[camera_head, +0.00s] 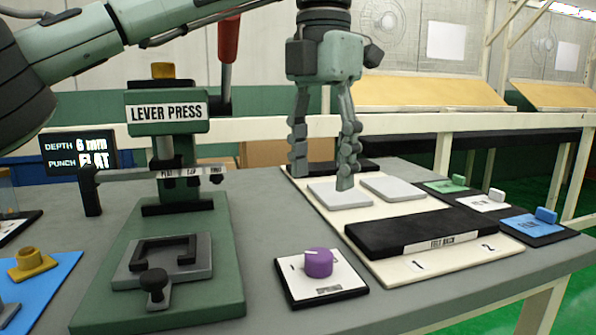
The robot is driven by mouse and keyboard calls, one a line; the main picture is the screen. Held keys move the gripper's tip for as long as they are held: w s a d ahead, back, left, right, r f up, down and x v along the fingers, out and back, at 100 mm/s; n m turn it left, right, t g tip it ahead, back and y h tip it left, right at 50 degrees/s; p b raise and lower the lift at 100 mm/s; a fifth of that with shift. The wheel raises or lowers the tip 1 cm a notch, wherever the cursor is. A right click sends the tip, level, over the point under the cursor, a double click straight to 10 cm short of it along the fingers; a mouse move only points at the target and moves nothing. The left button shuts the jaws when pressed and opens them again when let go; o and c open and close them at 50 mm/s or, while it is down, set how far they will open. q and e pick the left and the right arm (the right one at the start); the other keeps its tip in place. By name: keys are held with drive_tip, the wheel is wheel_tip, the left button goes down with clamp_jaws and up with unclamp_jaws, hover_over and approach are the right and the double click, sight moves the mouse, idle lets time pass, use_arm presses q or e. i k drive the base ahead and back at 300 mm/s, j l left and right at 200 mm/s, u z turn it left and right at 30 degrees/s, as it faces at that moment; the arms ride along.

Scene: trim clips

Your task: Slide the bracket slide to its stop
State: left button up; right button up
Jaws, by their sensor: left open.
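The bracket slide (200,265) is a grey plate on the green base of the lever press (168,112). It carries a dark square bracket frame (163,253) and has a black knob (154,283) at its front. The slide sits in front of the press column, toward the near part of the base. My left gripper (322,178) points down with its fingers apart and empty, to the right of the press and away from the slide. Its right fingertip overlaps a light grey pad; I cannot tell if it touches. My right gripper is not in view.
A cream board (398,273) holds light grey pads (392,187) and a black block (428,232). A purple dial (318,262) stands between board and press. Coloured clip trays (536,222) line the right edge. A red-handled lever (228,40) rises behind the press.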

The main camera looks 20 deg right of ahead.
sight(151, 266)
drive_tip(key=k, duration=1.5)
